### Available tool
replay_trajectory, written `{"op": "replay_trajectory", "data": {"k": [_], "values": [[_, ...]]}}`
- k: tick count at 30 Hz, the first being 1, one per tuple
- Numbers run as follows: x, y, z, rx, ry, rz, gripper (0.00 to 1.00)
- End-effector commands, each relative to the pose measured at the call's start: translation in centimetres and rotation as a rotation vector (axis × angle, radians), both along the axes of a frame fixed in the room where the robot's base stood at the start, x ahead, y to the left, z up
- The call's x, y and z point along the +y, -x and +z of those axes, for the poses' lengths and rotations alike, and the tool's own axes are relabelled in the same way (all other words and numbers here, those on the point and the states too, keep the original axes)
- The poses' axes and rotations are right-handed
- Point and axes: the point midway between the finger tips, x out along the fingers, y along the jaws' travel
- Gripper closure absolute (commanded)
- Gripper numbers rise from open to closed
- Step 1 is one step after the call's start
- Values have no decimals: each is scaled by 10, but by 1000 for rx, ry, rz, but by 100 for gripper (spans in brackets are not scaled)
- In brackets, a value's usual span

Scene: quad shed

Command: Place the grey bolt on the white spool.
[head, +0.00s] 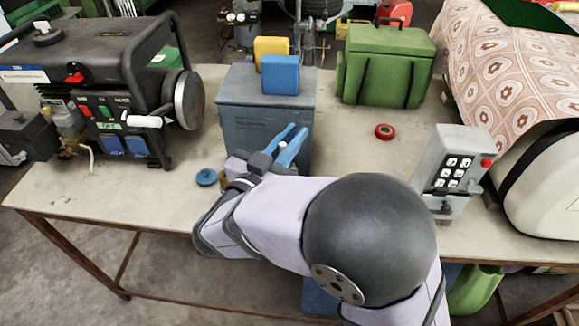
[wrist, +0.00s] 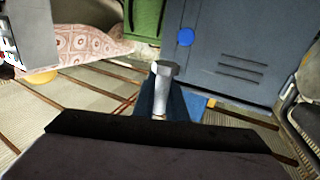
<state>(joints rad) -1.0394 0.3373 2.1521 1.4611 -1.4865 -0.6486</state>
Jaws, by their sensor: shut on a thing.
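My gripper (head: 294,134) has blue fingers and is just in front of the grey-blue metal box, above the bench. In the wrist view, the grey bolt (wrist: 165,82) stands out between the blue fingers, its wider head at the top of the picture. The gripper is shut on the bolt. In the head view the bolt is mostly hidden by the fingers, and only a small pale patch shows there. I cannot make out the white spool in either view; my arm covers part of the bench front.
The grey-blue box (head: 238,128) carries a yellow block (head: 270,45) and a blue block (head: 280,75). A blue disc (head: 206,177) lies left of my gripper. A generator (head: 90,80), green case (head: 388,65), red ring (head: 384,131) and keypad box (head: 452,165) stand around. The bench front left is bare.

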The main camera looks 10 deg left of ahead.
Motion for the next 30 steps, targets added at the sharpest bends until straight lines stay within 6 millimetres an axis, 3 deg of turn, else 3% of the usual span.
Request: {"op": "replay_trajectory", "data": {"k": [6,14,24,30], "values": [[1,0,-29,0,3,2,100],[1,0,-35,-1,1,2,100],[1,0,-68,-1,2,2,100],[1,0,-70,-2,0,2,100]]}}
